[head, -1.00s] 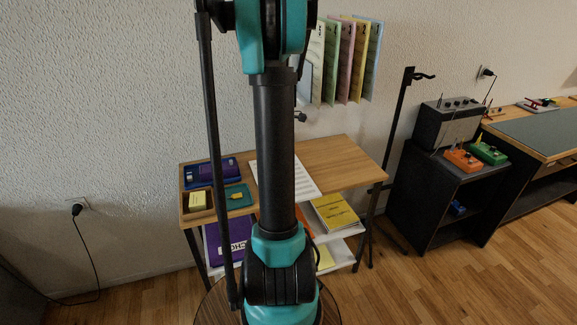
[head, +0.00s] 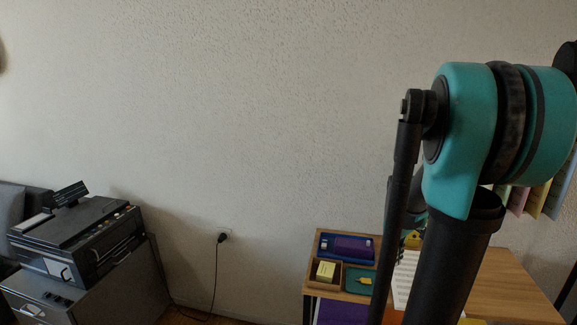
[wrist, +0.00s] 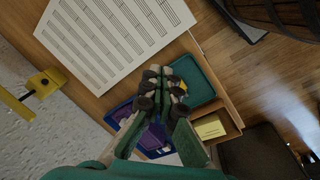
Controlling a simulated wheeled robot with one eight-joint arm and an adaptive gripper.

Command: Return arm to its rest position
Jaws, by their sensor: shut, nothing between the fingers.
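My gripper (wrist: 160,92) is in the wrist view, with its fingertips together and nothing between them. It is above the small wooden table, over the blue tray (wrist: 122,113) and beside the teal tray (wrist: 203,84). In the head view my arm stands at the right, in front of the table (head: 505,285). The arm hides part of the table there, and the gripper cannot be made out clearly.
The table holds a white music sheet (wrist: 115,35) and a wooden box with yellow notes (wrist: 210,128). A yellow bracket (wrist: 38,88) is at the wall. A dark printer (head: 80,240) stands on a cabinet at far left. A plug (head: 222,237) is in the wall.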

